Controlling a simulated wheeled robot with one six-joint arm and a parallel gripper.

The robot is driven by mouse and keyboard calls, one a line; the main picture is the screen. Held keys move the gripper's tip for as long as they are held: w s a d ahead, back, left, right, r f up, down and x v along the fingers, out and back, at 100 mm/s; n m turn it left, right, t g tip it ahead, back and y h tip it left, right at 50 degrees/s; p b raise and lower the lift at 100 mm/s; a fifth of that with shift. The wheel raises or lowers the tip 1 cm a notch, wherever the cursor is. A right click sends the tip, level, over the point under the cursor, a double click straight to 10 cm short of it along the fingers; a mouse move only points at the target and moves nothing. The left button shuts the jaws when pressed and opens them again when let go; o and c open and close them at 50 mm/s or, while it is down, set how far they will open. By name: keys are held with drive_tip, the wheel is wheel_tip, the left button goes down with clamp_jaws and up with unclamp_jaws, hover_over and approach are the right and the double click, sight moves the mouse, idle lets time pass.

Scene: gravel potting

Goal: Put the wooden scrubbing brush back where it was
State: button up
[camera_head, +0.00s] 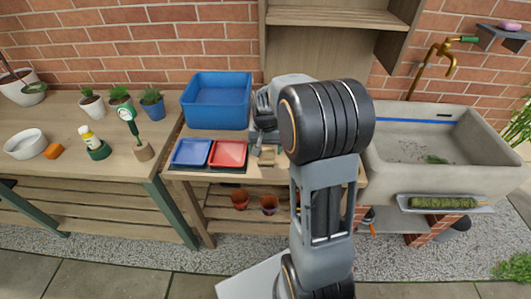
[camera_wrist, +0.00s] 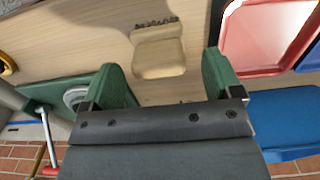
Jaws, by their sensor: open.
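The wooden scrubbing brush (camera_wrist: 158,52), a pale block with dark bristles along one edge, appears to lie on the wooden bench top in the wrist view. It shows small in the head view (camera_head: 267,157), just right of the red tray. My gripper (camera_wrist: 163,75) has its two green fingers spread wide, with the brush just beyond and between their tips. The fingers do not appear to touch it. In the head view my gripper (camera_head: 264,128) is above the bench behind the brush, partly hidden by my arm.
The red tray (camera_head: 229,154) and blue tray (camera_head: 191,153) sit left of the brush. A blue crate (camera_head: 217,101) stands behind them. The stone sink (camera_head: 455,175) is at right, with a green roll (camera_head: 442,203) on its front ledge. The left bench (camera_head: 75,160) holds pots, a bowl and bottles.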

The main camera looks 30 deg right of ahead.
sight(265, 150)
wheel_tip(265, 150, up, 8)
drive_tip(key=shift+r, duration=0.1)
drive_tip(key=s+a+n+t, duration=0.3)
drive_tip(key=s+a, duration=0.6)
drive_tip(key=s, duration=0.6)
drive_tip(key=n, duration=0.2)
drive_tip(key=shift+s+a+f+n+p, duration=0.15)
drive_tip(key=shift+s+f+n+p, duration=0.15)
drive_tip(key=shift+n, duration=0.1)
drive_tip(key=shift+t, duration=0.3)
wheel_tip(265, 150, up, 6)
drive_tip(key=p, duration=0.5)
drive_tip(key=shift+f, duration=0.1)
